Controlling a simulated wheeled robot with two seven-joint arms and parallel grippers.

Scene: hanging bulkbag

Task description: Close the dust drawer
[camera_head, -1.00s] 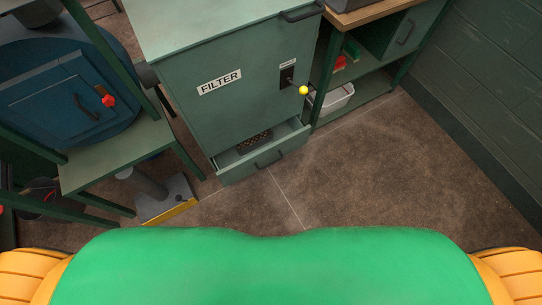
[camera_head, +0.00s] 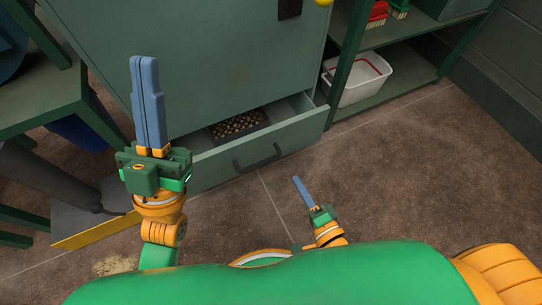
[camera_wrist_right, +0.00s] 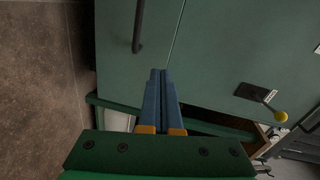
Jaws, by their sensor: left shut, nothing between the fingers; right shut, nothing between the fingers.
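The dust drawer (camera_head: 215,170) is a green drawer at the bottom of the green filter cabinet (camera_head: 200,60). It stands pulled out, with a dark perforated-looking insert (camera_head: 240,124) inside and a dark bar handle (camera_head: 258,159) on its front. My left gripper (camera_head: 144,60) is shut and empty, its blue fingers pointing up in front of the cabinet, left of the handle. My right gripper (camera_head: 296,179) is shut and empty, low and right of the handle, apart from the drawer. In the right wrist view, its closed fingers (camera_wrist_right: 158,72) point towards the drawer front (camera_wrist_right: 115,65) with its handle (camera_wrist_right: 138,28).
A green shelf unit with a white bin (camera_head: 358,80) stands right of the cabinet. A green stand (camera_head: 45,105) and a yellow-edged grey base (camera_head: 95,232) are at left. A yellow-knobbed lever (camera_wrist_right: 280,116) sticks out of the cabinet. Floor at right is clear.

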